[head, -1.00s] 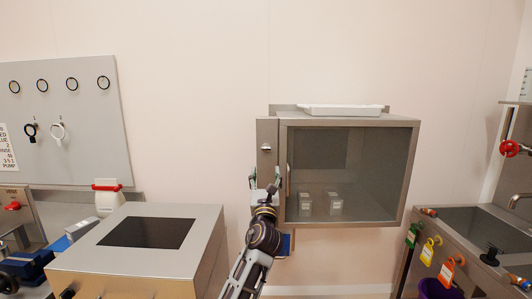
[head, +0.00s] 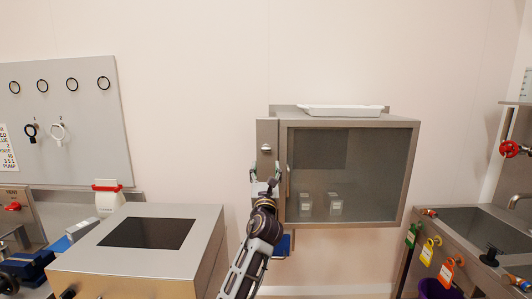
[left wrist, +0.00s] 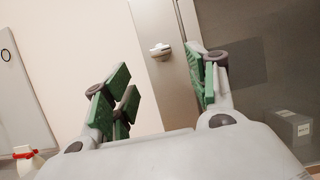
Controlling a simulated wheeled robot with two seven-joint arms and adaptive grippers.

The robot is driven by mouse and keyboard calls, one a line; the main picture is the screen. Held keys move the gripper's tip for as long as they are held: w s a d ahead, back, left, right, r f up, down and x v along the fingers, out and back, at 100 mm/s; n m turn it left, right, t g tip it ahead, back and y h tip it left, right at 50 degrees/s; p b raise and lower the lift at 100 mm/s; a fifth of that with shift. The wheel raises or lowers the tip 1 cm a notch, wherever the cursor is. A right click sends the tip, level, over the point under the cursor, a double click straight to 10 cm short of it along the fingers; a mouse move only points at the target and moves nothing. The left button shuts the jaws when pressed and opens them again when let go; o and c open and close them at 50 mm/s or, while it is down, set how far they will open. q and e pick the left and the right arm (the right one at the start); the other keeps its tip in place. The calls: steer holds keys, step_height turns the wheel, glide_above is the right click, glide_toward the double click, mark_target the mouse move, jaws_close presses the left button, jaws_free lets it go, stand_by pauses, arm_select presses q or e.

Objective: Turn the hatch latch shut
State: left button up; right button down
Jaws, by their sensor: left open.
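The hatch latch (head: 266,149) is a small pale metal handle on the steel strip left of the hatch's glass door (head: 348,170). In the left wrist view the latch (left wrist: 160,50) shows beyond the fingers, between them in the picture, with its lever lying roughly crosswise to the strip. My left gripper (head: 265,174) is just below the latch in the head view. In the left wrist view its green-padded fingers (left wrist: 163,88) are spread wide, with nothing between them. It is apart from the latch. My right gripper is not in view.
A vertical door handle (head: 288,182) stands close right of my left gripper. Two small labelled containers (head: 336,204) are behind the glass. A white tray (head: 342,110) lies on top of the hatch. A steel box (head: 190,220) stands at lower left.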

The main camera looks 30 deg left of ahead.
mark_target(266, 150)
arm_select(q)
steer(key=x, duration=0.6)
steer(key=shift+w+a+r+p, duration=0.15)
steer(key=shift+w+p, duration=0.1)
steer(key=shift+p, duration=0.1)
steer(key=shift+x, duration=2)
steer(key=shift+c, duration=1)
steer(key=c, duration=0.8)
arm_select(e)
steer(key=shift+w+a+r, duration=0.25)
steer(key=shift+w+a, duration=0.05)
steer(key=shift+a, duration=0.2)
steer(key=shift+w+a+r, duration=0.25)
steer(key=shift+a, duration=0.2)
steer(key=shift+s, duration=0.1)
